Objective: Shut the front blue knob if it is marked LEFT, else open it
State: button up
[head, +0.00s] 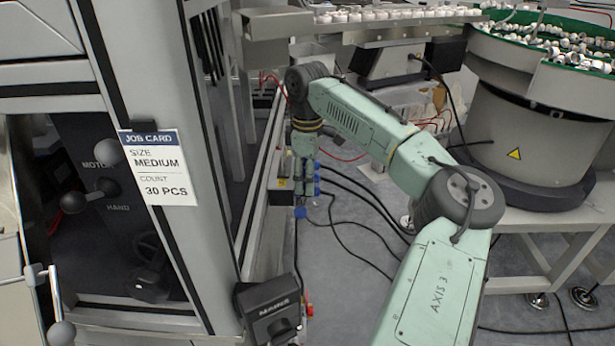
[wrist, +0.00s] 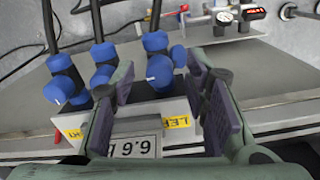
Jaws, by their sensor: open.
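Several blue knobs show in the wrist view in a row on a pale box. One blue knob (wrist: 158,72) lies between and just beyond my fingertips, with a small white mark on it. Two more stand to its left, a middle blue knob (wrist: 104,62) and a left blue knob (wrist: 62,84). My gripper (wrist: 166,92) is open, one finger on each side of the knob; contact is unclear. A yellow label (wrist: 177,122) by the right finger shows letters like LEF, its end hidden. Another yellow label (wrist: 72,133) is mostly hidden. In the head view, blue parts (head: 301,212) show below my arm.
A pressure gauge (wrist: 224,17), a small red display (wrist: 254,13) and a red lever (wrist: 178,10) stand behind the knobs. Black hoses run from them. In the head view, a machine column with a job card (head: 160,168) stands left and a bowl feeder (head: 535,120) right.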

jog(key=shift+c, duration=0.3)
grip_shut()
jog(key=shift+r+n+p, duration=0.15)
jog(key=shift+n+p, duration=0.15)
jog(key=shift+p, duration=0.4)
jog(key=shift+n+p, duration=0.6)
jog(key=shift+p, duration=0.3)
jog(key=shift+n+p, duration=1.75)
jog(key=shift+n, duration=0.25)
jog(key=shift+f, duration=0.2)
